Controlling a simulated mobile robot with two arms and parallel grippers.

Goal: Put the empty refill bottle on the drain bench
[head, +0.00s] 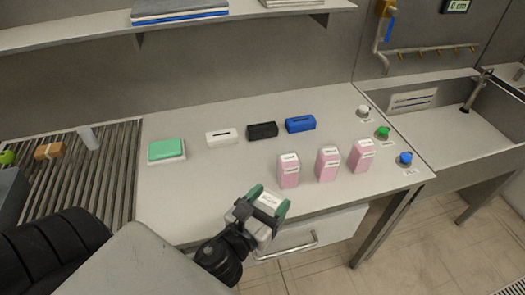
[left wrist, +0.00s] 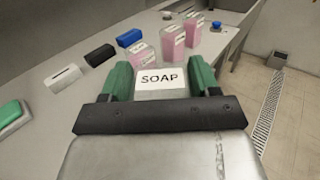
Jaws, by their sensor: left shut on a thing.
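My left gripper (head: 266,204) has green fingers and is shut on a bottle with a white top (head: 269,198) marked SOAP. It holds the bottle at the front edge of the grey bench (head: 215,190), above the drawer side. The SOAP top also shows in the left wrist view (left wrist: 162,81), between the fingers; the bottle's body is hidden, so I cannot tell whether it is empty. Three pink-filled bottles stand upright on the bench: left (head: 289,172), middle (head: 327,164) and right (head: 361,156). I cannot tell which surface is the drain bench. My right gripper is not in view.
White (head: 221,138), black (head: 262,131) and blue (head: 300,124) boxes stand behind the pink bottles. A green-topped block (head: 167,150) lies left. A roller conveyor (head: 105,180) is at far left, a sink (head: 455,125) at right. White, green and blue knobs line the bench's right end.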

